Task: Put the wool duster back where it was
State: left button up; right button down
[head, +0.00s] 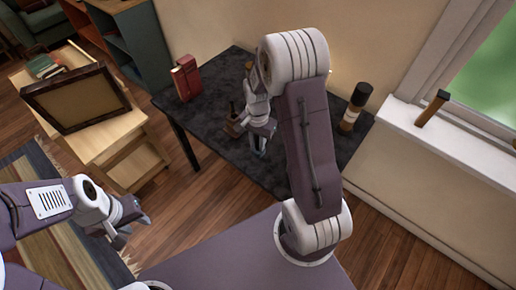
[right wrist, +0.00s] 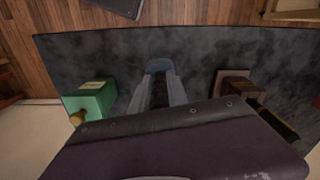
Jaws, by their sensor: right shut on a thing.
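I cannot make out a wool duster for certain in either view. My right gripper (head: 259,146) is low over the dark table, and its fingers (right wrist: 160,78) show in the right wrist view. It is shut on a dark, narrow thing (right wrist: 160,96), mostly hidden between the fingers, so I cannot tell what it is. My left gripper (head: 128,229) is open and empty, above the rug at the lower left, away from the table.
The dark table (head: 205,122) bears red books (head: 187,78), a small brown block (head: 233,124) and a black-and-cream cylinder (head: 355,108). A green box (right wrist: 92,99) stands beside my right gripper. A brown stick-like thing (head: 432,109) is on the windowsill (head: 455,140). A frame (head: 75,98) rests on the wooden unit.

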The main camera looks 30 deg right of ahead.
jog(key=shift+w+d+f, duration=0.4)
jog(key=shift+w+d, duration=0.05)
jog(key=shift+w, duration=0.1)
notch_tip(320, 180, down, 4)
jog(key=shift+f, duration=0.1)
jog(key=shift+b, duration=0.3)
jog(key=c, duration=1.3)
grip_release()
